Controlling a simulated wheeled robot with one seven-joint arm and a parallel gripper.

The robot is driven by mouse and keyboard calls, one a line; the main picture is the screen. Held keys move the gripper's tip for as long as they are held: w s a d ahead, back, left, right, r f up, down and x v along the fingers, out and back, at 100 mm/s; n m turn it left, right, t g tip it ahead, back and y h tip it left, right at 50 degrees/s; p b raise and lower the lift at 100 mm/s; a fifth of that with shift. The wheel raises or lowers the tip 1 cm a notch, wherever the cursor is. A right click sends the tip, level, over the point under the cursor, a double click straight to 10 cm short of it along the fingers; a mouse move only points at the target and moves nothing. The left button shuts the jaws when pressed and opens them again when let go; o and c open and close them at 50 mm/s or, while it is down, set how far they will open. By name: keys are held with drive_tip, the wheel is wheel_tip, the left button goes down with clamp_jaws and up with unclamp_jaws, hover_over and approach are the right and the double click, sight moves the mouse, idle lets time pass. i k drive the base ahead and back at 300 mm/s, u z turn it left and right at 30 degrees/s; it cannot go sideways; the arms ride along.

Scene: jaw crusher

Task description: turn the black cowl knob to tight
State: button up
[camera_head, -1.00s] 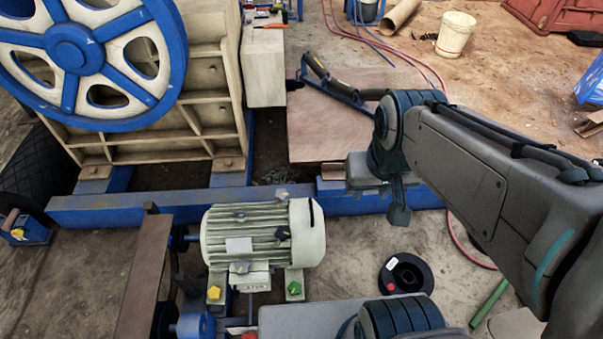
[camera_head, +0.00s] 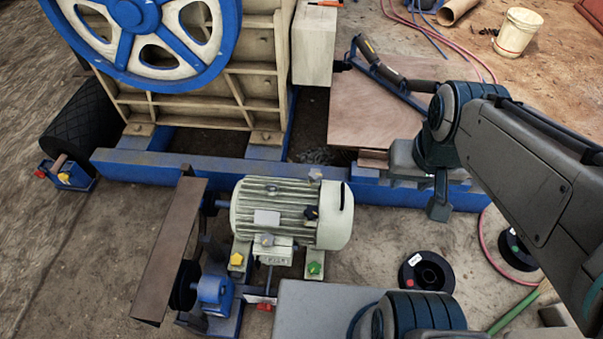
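A small black knob (camera_head: 311,213) sits on the right part of the pale ribbed electric motor (camera_head: 275,215), near its smooth right end cover. A thin black strip shows upright on that cover. Whether the knob is tight cannot be told from its look. My gripper (camera_head: 438,208) is the dark end hanging below my wrist, right of the motor and apart from it in the picture. It is seen nearly edge-on and its fingers cannot be told apart. I see nothing held in it.
Other knobs on the motor mount are yellow (camera_head: 237,260), green (camera_head: 314,268) and red (camera_head: 264,307). A blue frame beam (camera_head: 130,165) runs behind the motor. Black spools (camera_head: 427,272) lie on the floor at right. A brown guard plate (camera_head: 172,250) stands left.

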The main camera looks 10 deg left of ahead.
sight(311, 213)
drive_tip(key=k, duration=1)
drive_tip(key=z, duration=0.3)
drive_tip(key=i, duration=0.65)
drive_tip(key=u, duration=0.35)
